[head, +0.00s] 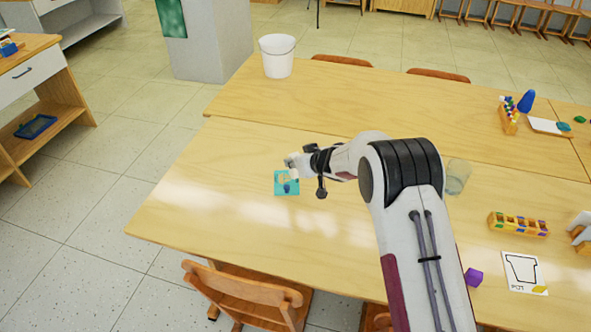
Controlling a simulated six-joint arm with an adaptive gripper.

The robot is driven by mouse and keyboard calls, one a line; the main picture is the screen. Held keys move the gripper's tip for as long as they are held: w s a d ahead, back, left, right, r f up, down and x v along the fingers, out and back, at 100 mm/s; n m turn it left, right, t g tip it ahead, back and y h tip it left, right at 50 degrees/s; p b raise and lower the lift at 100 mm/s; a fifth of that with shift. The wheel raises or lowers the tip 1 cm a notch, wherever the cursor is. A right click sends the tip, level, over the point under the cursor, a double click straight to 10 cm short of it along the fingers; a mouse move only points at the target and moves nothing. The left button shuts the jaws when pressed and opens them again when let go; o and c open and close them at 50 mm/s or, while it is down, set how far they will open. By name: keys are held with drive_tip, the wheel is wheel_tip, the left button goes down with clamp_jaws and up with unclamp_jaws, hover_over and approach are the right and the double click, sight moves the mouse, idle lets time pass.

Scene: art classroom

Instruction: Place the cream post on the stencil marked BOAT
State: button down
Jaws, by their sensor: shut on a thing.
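My gripper (293,163) is over the far edge of a small teal card (280,191) on the near table, towards its left part. It is shut on a small pale cream piece, apparently the cream post (294,174), which shows only in part beneath the fingers. I cannot tell whether the post touches the card. The teal card carries a dark blue shape (291,187) and a pale mark; no lettering on it is legible, so I cannot confirm that it is the BOAT stencil.
A white card with a pot outline (520,268), a purple block (473,277), a yellow block holder (518,224) and a clear cup (458,176) are at the right. A white bucket (277,56) stands at the back. The table left of the teal card is clear.

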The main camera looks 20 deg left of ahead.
sight(295, 170)
drive_tip(key=shift+f, duration=1.85)
drive_tip(key=shift+f, duration=0.15)
drive_tip(key=c, duration=1.8)
unclamp_jaws()
drive_tip(key=shift+r, duration=0.2)
drive_tip(key=shift+s+d+r, duration=0.2)
drive_tip(key=shift+d, duration=0.05)
drive_tip(key=shift+v, duration=5.65)
